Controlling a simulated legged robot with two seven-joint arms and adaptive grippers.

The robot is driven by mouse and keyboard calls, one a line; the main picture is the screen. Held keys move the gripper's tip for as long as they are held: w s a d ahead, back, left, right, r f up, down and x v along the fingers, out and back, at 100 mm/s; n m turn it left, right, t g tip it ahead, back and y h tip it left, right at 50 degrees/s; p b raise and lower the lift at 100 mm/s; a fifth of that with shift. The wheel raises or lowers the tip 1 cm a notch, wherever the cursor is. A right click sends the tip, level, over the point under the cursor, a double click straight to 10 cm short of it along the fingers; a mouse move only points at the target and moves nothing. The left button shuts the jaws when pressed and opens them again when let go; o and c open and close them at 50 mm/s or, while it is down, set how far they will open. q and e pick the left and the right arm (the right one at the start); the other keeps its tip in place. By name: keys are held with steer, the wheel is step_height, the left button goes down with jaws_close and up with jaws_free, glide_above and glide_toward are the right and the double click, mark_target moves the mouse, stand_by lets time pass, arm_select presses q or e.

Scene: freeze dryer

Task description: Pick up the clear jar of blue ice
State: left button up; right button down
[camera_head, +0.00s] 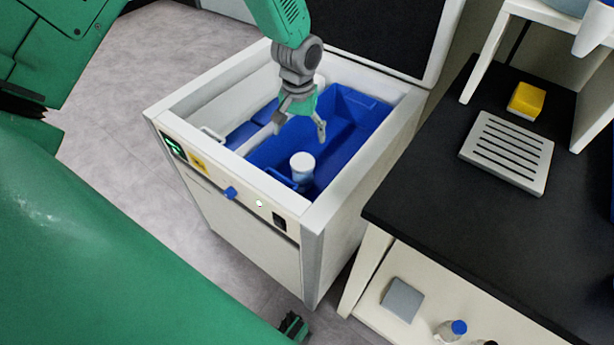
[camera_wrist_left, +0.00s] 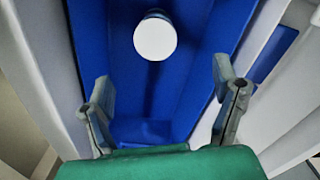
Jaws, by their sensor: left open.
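The jar (camera_head: 302,166) stands upright in a blue bin (camera_head: 352,120) inside the white freezer (camera_head: 320,222). It has a white lid, and its body looks pale blue. In the left wrist view the round white lid (camera_wrist_left: 155,39) shows from above, ahead of the fingers. My left gripper (camera_head: 302,131) is open and empty, above the bin and farther back than the jar. In the left wrist view its two fingers (camera_wrist_left: 164,101) are spread with blue bin floor between them. The jar's lower part is partly hidden. My right gripper cannot be made out with certainty.
The freezer's dark-lined lid (camera_head: 385,30) stands open at the back. White walls surround the bin closely. To the right is a black counter (camera_head: 440,200) with a slotted grey tray (camera_head: 507,150) and a yellow block (camera_head: 526,99). A blue-capped bottle (camera_head: 452,330) stands on the lower shelf.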

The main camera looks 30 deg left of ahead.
mark_target(300, 160)
arm_select(q)
step_height(300, 160, down, 8)
steer(key=shift+a+f+b, duration=0.1)
steer(key=shift+f+b, duration=0.05)
steer(key=shift+b, duration=0.7)
steer(key=shift+d+f+b, duration=0.25)
steer(key=shift+f+b, duration=0.2)
steer(key=shift+f, duration=0.95)
steer(key=shift+d+f+b, duration=0.2)
steer(key=shift+f+b, duration=0.25)
steer(key=shift+f, duration=0.9)
steer(key=shift+r, duration=0.1)
steer(key=c, duration=1.5)
